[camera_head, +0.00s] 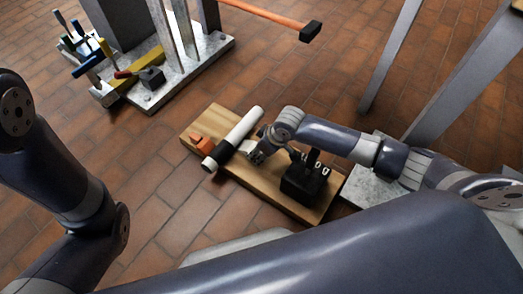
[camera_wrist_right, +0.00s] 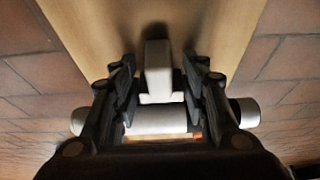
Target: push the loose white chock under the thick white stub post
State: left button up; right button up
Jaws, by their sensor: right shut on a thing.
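My left gripper is out of view.
An orange block (camera_head: 202,144) sits on the board beyond the post. A black box-like item (camera_head: 304,182) stands on the board's near right part. A metal plate (camera_head: 200,62) with clamps, a hammer (camera_head: 270,15) and grey metal legs (camera_head: 391,55) surround the open brick floor.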

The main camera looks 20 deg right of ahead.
jog(key=shift+w+a, duration=0.25)
jog(key=shift+w, duration=0.1)
jog(key=o, duration=1.5)
notch_tip(320, 180, up, 10)
